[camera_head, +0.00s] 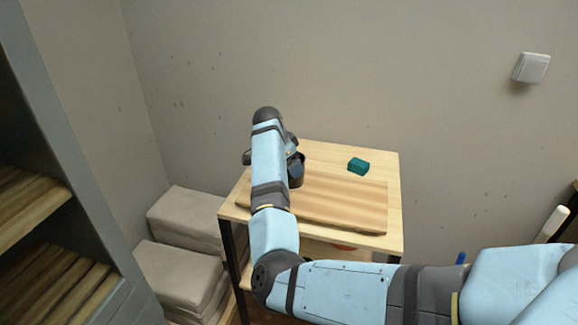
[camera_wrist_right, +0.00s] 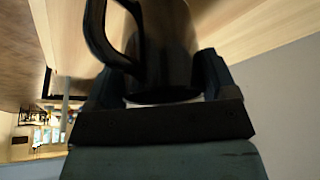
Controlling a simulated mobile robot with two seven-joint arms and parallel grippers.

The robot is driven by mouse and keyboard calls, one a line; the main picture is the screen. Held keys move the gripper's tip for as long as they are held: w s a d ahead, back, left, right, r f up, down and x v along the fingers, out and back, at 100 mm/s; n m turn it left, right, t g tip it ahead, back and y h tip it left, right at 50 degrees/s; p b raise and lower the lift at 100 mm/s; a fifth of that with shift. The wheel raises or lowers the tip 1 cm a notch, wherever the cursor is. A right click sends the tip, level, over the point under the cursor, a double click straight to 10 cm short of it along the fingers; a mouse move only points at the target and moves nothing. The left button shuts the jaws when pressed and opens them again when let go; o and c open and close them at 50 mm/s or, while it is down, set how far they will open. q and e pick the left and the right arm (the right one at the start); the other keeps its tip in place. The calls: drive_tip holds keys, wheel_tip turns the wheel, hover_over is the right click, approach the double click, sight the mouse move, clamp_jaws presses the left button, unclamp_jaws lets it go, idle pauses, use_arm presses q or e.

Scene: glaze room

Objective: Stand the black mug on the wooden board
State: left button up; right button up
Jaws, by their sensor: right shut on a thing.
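The black mug (camera_head: 297,171) is at the back left part of the wooden board (camera_head: 335,204), partly hidden by my right arm. In the right wrist view the mug (camera_wrist_right: 168,45) sits between the two fingers of my right gripper (camera_wrist_right: 162,82), with its handle to the left. The right gripper is shut on the mug. The mug looks roughly upright in the head view. I cannot tell whether its base touches the board. My left gripper is in neither view.
The board lies on a light wooden table (camera_head: 320,155). A teal block (camera_head: 358,166) lies on the table behind the board. Stacked grey bags (camera_head: 180,270) are left of the table, and a shelf unit (camera_head: 60,200) stands further left. The board's right side is clear.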

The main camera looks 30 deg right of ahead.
drive_tip(key=shift+f, duration=0.5)
drive_tip(key=shift+f, duration=0.1)
drive_tip(key=o, duration=1)
drive_tip(key=shift+f, duration=0.15)
drive_tip(key=v, duration=1.2)
drive_tip(key=shift+r, duration=0.25)
